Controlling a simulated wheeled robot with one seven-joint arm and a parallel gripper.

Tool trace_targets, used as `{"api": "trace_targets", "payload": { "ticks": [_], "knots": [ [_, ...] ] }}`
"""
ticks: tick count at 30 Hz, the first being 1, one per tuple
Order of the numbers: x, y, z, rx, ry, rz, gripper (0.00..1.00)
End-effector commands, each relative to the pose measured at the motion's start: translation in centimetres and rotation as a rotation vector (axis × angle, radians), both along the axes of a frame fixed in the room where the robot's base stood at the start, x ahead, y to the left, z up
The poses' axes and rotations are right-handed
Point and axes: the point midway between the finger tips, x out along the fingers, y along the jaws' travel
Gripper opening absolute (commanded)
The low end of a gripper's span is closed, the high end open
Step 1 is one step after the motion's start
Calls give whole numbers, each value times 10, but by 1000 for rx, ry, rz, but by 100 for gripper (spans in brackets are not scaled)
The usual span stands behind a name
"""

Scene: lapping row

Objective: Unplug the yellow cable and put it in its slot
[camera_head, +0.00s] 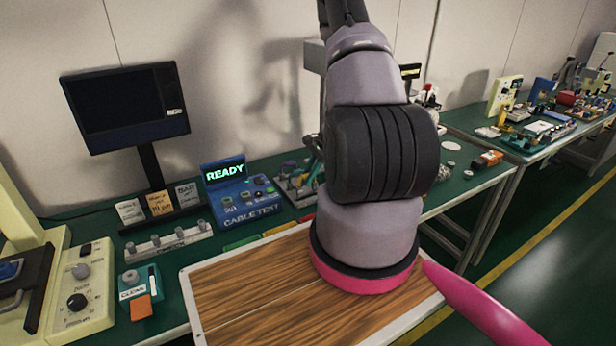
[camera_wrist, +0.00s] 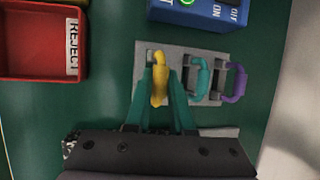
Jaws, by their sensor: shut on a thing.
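In the wrist view my gripper (camera_wrist: 160,97) has teal fingers shut on the yellow cable (camera_wrist: 159,62), a short curved piece. It is over the left part of a grey plate (camera_wrist: 185,52), close to a slot there. I cannot tell whether its ends touch the plate or sit in the slot. A teal cable (camera_wrist: 203,76) and a purple cable (camera_wrist: 238,82) lie at the plate's other slots to the right. A blue box (camera_wrist: 205,10) with ON and OFF labels stands just beyond the plate.
A red REJECT bin (camera_wrist: 35,45) stands left of the plate in the wrist view. In the head view a blue CABLE TEST box (camera_head: 245,200) reads READY. A wooden board (camera_head: 250,290) lies in front, and a monitor (camera_head: 125,105) stands at the left.

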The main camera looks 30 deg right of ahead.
Motion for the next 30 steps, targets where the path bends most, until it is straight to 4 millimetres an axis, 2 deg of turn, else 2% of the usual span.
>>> {"api": "trace_targets", "payload": {
  "ticks": [30],
  "knots": [
    [0,0,-21,1,0,0,0]
  ]
}}
